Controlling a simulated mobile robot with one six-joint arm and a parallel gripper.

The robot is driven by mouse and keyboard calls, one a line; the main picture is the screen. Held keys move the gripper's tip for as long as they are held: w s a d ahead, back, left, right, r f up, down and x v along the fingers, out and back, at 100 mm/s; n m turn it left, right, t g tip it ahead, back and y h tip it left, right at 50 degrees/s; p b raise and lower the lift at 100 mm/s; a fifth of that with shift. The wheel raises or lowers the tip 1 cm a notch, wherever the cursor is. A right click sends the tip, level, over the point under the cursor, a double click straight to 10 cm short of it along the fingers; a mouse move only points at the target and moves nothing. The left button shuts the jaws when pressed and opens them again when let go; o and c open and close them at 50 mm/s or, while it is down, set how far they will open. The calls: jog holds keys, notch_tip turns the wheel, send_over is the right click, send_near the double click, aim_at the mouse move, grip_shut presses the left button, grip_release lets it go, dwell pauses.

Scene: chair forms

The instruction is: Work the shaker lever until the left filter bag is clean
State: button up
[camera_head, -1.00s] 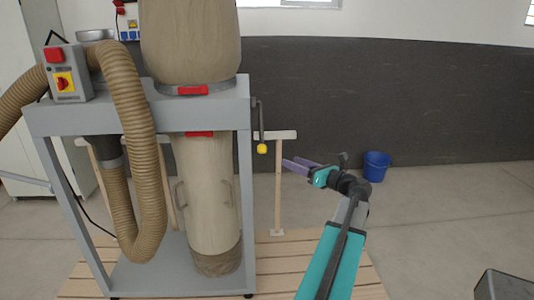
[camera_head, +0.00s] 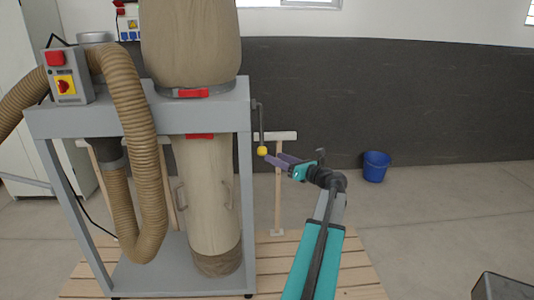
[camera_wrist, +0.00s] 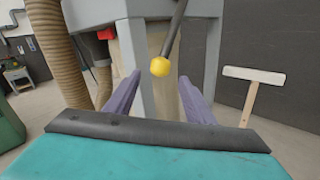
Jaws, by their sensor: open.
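The shaker lever (camera_head: 260,125) hangs down from the right side of the grey machine frame and ends in a yellow ball knob (camera_head: 262,151). My gripper (camera_head: 273,157) is open, its purple fingers pointing left, right at the knob in the head view. In the wrist view the knob (camera_wrist: 160,67) lies ahead of the gap between the open fingers (camera_wrist: 157,90), roughly centred; I cannot tell if they touch it. The tan upper filter bag (camera_head: 190,45) stands on the frame, with a red-clipped band. A lower bag (camera_head: 208,195) hangs beneath it, dark at its bottom.
A ribbed hose (camera_head: 140,130) loops in front of the machine frame (camera_head: 245,200). A wooden T-shaped stand (camera_head: 278,185) is close behind my gripper. A blue bucket (camera_head: 375,167) stands by the wall. A dark grey box (camera_head: 503,287) is at lower right. Floor on the right is open.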

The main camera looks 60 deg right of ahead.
jog(key=shift+w+d+p, duration=0.2)
jog(key=shift+w, duration=0.75)
jog(key=shift+w+d+p, duration=0.15)
jog(key=shift+w, duration=0.85)
jog(key=shift+w+d+p, duration=0.2)
jog(key=shift+w, duration=0.75)
grip_shut()
